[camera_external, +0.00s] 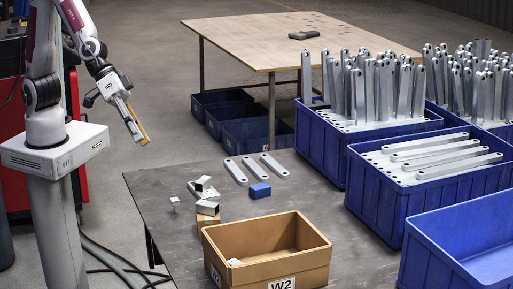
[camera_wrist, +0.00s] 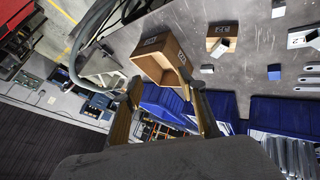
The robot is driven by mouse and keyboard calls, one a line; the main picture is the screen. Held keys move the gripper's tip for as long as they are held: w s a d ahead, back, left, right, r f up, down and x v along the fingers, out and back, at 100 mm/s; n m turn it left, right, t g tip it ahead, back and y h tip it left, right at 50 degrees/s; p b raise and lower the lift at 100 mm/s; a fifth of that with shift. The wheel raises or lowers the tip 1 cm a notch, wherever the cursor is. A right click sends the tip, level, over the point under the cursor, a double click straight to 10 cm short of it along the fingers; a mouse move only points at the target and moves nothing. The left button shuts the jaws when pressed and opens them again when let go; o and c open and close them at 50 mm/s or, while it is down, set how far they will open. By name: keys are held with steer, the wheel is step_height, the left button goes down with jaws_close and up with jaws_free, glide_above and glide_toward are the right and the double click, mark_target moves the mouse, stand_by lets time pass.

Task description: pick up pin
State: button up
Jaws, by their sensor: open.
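A small pale piece with a flat top and a short stem, which looks like the pin (camera_external: 174,201), stands on the dark table near its left edge. A small pale piece at the top edge of the wrist view (camera_wrist: 278,9) may be the same pin. My gripper (camera_external: 143,138) is up in the air, left of and above the table, well away from the pin. Its two fingers are spread and empty in the wrist view (camera_wrist: 165,90). The fine shape of the pin is too small to tell.
Metal brackets on a wooden block (camera_external: 207,208) stand just right of the pin. A cardboard box (camera_external: 222,262) is at the front. A blue block (camera_external: 260,190) and flat bars (camera_external: 236,171) lie behind. Blue crates (camera_external: 376,200) line the right side.

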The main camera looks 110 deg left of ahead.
steer(key=w+f+n+y, duration=0.2)
steer(key=w+f, duration=0.2)
steer(key=f, duration=0.3)
steer(key=n+y, duration=0.4)
steer(key=y, duration=0.3)
glide_toward(175, 204)
steer(key=shift+g, duration=0.4)
steer(key=w+d, duration=0.2)
steer(key=w, duration=0.1)
steer(key=w+d, duration=0.2)
steer(key=w, duration=0.1)
steer(key=w+d, duration=0.2)
steer(key=shift+w+r, duration=0.2)
steer(key=shift+w, duration=0.2)
steer(key=s+a+f+y, duration=0.1)
steer(key=s, duration=0.1)
steer(key=s+a+f+y, duration=0.1)
steer(key=a, duration=0.1)
steer(key=s+a+f+y, duration=0.2)
steer(key=shift+s+g, duration=0.3)
steer(key=shift+g, duration=0.1)
steer(key=shift+s+a+f+y, duration=0.15)
steer(key=shift+s+a+y, duration=0.35)
steer(key=shift+s, duration=0.1)
steer(key=shift+a, duration=0.1)
steer(key=shift+x, duration=1.2)
steer(key=shift+f, duration=0.1)
steer(key=shift+x, duration=2.55)
